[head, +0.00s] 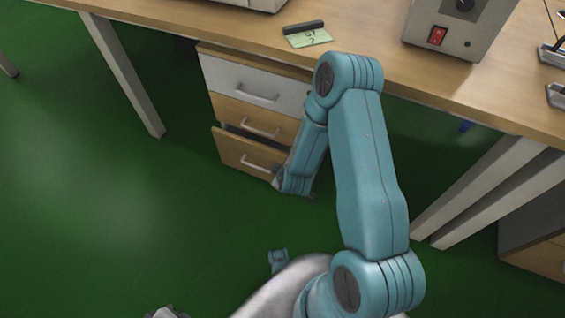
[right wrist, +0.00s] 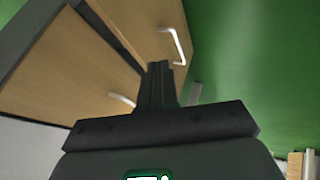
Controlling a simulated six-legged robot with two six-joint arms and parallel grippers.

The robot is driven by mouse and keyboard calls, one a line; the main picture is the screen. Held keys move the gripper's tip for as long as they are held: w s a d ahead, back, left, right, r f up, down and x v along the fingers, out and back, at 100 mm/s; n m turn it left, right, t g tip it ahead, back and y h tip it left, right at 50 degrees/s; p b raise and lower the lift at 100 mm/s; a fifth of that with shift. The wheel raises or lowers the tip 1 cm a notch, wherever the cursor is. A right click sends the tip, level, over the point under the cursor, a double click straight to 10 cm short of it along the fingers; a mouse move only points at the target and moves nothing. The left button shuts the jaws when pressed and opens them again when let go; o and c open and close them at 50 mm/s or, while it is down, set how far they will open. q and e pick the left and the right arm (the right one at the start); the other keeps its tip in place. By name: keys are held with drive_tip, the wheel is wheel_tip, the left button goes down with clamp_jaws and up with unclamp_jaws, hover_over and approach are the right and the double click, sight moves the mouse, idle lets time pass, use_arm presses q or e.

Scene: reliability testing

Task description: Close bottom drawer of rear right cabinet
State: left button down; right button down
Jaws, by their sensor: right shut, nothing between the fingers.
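The drawer cabinet (head: 204,80) stands under the desk in the head view, with a white top drawer (head: 230,80) and two wood-coloured drawers below. The bottom drawer (head: 232,149) sticks out, with a dark gap above its front. My right arm reaches down to its right end and hides part of it. In the right wrist view my right gripper (right wrist: 158,70) is shut and empty, its fingertips in front of the bottom drawer (right wrist: 135,22) beside its handle. Contact cannot be told. The middle drawer (right wrist: 65,65) shows at left there. My left gripper is out of view.
The desk (head: 215,32) with a label card (head: 308,38) and a grey device (head: 455,30) is above the cabinet. Desk legs (head: 125,75) stand left and right of it. Another cabinet (head: 540,250) is at far right. Green floor is clear at left.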

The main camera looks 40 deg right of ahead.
drive_tip(key=w+d+f+b, duration=0.3)
drive_tip(key=w+d+f, duration=0.2)
drive_tip(key=f, duration=0.1)
drive_tip(key=shift+w+d+b, duration=0.15)
drive_tip(key=shift+d+b, duration=0.2)
drive_tip(key=shift+d, duration=0.05)
drive_tip(key=shift+w+d, duration=0.25)
drive_tip(key=shift+d, duration=0.4)
drive_tip(key=shift+w+d, duration=0.25)
drive_tip(key=shift+d, duration=0.4)
drive_tip(key=shift+a+r, duration=0.1)
